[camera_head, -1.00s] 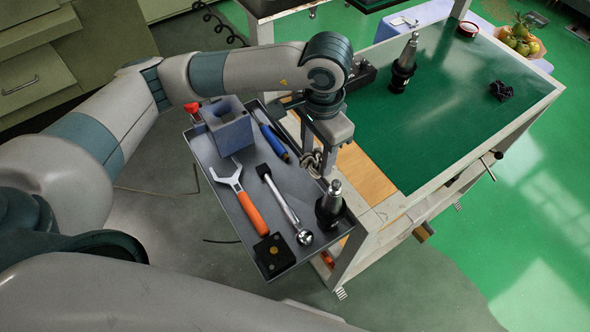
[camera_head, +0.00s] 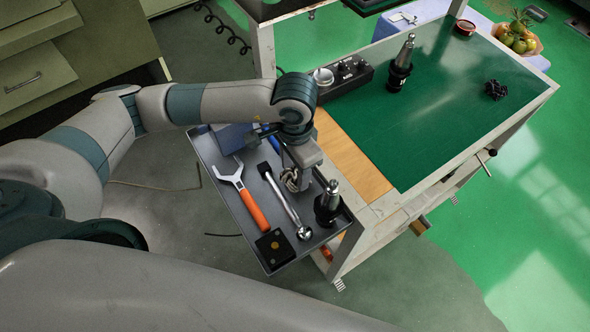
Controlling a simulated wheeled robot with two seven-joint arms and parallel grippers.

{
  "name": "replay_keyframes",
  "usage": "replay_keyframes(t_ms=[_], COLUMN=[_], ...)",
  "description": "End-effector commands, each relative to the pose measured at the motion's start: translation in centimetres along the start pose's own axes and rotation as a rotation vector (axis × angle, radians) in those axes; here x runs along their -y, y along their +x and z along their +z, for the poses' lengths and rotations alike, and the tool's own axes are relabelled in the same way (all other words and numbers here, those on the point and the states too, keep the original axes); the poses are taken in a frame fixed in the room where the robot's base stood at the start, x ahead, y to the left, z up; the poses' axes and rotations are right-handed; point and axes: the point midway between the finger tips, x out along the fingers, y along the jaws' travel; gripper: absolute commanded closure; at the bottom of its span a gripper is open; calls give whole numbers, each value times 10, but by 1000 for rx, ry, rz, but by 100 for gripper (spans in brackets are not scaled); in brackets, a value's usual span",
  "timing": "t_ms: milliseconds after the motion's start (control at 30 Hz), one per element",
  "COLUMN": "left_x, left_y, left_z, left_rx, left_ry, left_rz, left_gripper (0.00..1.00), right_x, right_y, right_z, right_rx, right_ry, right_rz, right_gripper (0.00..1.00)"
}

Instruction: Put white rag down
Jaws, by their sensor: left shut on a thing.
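The white rag (camera_head: 291,181) is a small bunched, greyish-white piece, seen in the camera_head view over the right part of the grey tray (camera_head: 266,262). My left gripper (camera_head: 296,178) points down and is shut on the rag, low over the tray between the chrome-headed tool and the tray's right side. I cannot tell whether the rag touches the tray floor. The gripper body and wrist hide part of the rag and the tray's back right corner. My right gripper is not in view.
In the tray are an orange-handled wrench (camera_head: 246,193), a chrome-headed tool (camera_head: 285,203), a black square block (camera_head: 275,248), a dark tool holder (camera_head: 328,204) and a partly hidden blue block (camera_head: 233,137). The green cart top (camera_head: 440,110) is mostly clear.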

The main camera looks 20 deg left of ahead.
Motion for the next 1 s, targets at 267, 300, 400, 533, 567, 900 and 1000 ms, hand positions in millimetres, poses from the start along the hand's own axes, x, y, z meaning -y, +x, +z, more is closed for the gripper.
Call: replay_keyframes(t_ms=[267,300,400,533,567,900,1000], left_x=[0,0,0,0,0,0,0], left_y=[18,18,18,19,20,20,20], left_z=[0,0,0,0,0,0,0], left_rx=[0,-1,-1,-1,-1,0,0], left_ry=[1,1,1,1,1,1,1], left_rz=[1,1,1,0,0,0,0], left_gripper=[75,75,75,75,75,36,36], right_x=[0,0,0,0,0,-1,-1], right_y=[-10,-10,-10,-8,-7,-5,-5], right_z=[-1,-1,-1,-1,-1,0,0], right_rx=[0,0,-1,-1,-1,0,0], right_ry=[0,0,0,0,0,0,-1], right_rz=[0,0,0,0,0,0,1], right_gripper=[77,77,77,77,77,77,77])
